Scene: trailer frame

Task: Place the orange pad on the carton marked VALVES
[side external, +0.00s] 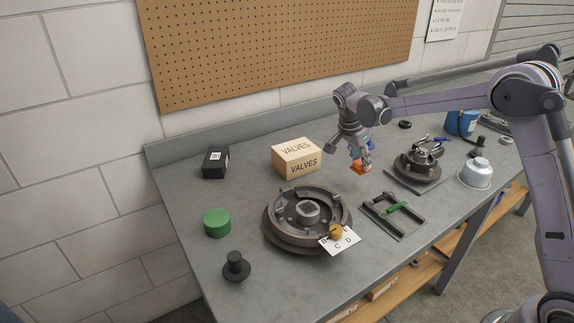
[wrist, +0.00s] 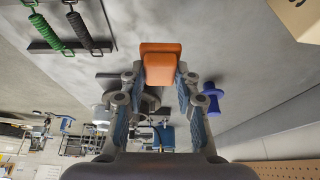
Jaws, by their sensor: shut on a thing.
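The orange pad (wrist: 160,66) is held between the fingertips of my gripper (wrist: 160,80) in the wrist view. In the side view the pad (side external: 361,166) hangs below my gripper (side external: 365,158), to the right of the carton and apart from it. It appears to be above the bench top. The carton marked VALVES (side external: 296,159) is a tan box standing on the bench, with the word on its top and front. A corner of the carton also shows at the top right of the wrist view (wrist: 300,18).
A round dark fixture (side external: 307,216) stands in front of the carton, with a lettered card (side external: 340,239) at its edge. A black box (side external: 215,162) and a green cylinder (side external: 216,222) are at left. A spring frame (side external: 393,212) and a dark turntable (side external: 420,168) are at right.

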